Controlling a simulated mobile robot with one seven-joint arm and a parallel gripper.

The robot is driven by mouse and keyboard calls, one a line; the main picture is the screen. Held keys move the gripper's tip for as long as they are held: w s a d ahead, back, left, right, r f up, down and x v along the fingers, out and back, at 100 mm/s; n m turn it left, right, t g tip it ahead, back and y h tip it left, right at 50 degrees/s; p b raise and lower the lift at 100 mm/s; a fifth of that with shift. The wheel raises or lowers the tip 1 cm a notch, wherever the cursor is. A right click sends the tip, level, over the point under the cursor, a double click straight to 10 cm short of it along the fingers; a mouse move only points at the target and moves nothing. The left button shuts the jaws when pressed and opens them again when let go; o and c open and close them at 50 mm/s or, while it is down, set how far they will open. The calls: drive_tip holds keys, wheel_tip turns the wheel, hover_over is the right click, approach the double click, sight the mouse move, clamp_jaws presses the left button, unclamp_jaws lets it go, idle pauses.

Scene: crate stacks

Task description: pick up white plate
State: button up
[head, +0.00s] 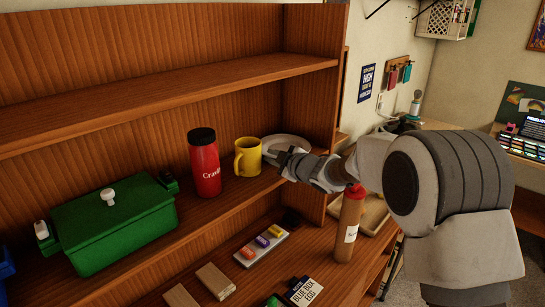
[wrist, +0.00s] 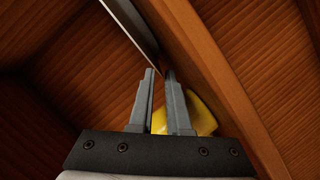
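The white plate (head: 287,143) rests on the middle shelf at its right end, beside the yellow mug (head: 247,157). In the wrist view the plate (wrist: 128,22) shows nearly edge-on as a thin grey-white strip running down to the fingertips. My gripper (head: 279,158) reaches in from the right at the plate's near rim and covers part of it. In the wrist view my gripper (wrist: 160,73) has its fingers close together, with the rim between the tips. Whether the plate is lifted off the shelf cannot be told.
A red bottle (head: 205,162) and a green box (head: 113,221) stand left of the mug. A side panel (head: 327,90) closes the shelf at right. An upper shelf (head: 160,97) hangs above. A brown bottle (head: 348,225) stands below my arm. The mug (wrist: 205,112) shows behind my fingers.

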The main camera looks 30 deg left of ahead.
clamp_jaws()
drive_tip(key=shift+s+f, duration=0.1)
idle(1.2)
